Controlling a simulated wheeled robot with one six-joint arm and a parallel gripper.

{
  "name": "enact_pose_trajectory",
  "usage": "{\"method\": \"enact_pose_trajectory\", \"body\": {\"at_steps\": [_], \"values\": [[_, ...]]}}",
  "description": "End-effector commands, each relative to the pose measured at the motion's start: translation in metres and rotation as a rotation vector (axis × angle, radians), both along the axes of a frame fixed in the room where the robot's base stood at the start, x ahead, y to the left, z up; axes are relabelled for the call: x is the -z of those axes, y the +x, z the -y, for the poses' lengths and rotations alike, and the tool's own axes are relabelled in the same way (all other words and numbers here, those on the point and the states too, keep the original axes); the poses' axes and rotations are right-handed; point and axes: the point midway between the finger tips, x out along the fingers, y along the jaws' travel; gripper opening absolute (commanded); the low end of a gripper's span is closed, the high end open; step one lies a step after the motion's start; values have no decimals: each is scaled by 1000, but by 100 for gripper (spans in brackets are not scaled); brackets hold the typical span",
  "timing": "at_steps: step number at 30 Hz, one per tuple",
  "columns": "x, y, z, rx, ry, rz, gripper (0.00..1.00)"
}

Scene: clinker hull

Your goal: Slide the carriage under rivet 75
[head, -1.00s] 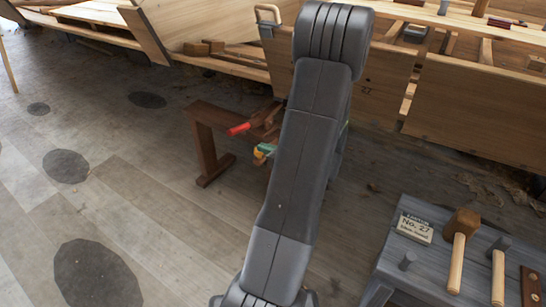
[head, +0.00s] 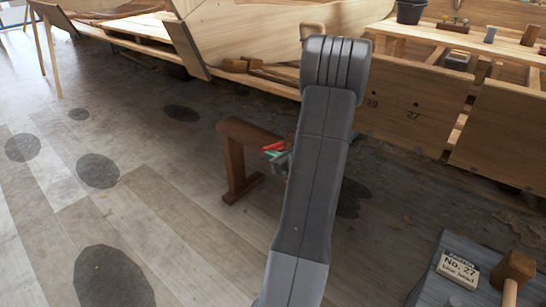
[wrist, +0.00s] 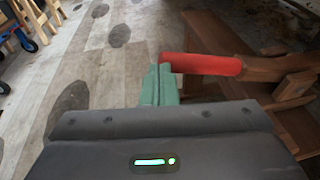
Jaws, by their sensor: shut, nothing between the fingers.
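A dark brown wooden stand (head: 235,160) shows in the head view, left of my arm. A red handle (head: 273,146) sticks out at its top, and in the wrist view the red handle (wrist: 200,63) joins a brown wooden piece (wrist: 260,68). This may be the carriage; I cannot tell for certain. My gripper (head: 272,154) is shut and empty, its green fingers (wrist: 158,82) close beside the handle's free end. I cannot tell whether they touch it. My arm hides part of the stand. Rivet 75 cannot be made out.
The wooden hull (head: 240,40) spans the back, with marked planks (head: 410,108) behind my arm. The floor (head: 130,210) at left is clear.

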Motion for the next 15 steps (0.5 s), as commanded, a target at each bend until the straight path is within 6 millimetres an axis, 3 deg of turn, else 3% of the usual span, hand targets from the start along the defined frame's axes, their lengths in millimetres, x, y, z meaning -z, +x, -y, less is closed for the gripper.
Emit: {"method": "enact_pose_trajectory", "body": {"at_steps": [5, 15], "values": [[0, 5, -8, -2, 0, 0, 0], [0, 53, -75, -4, -1, 1, 0]]}}
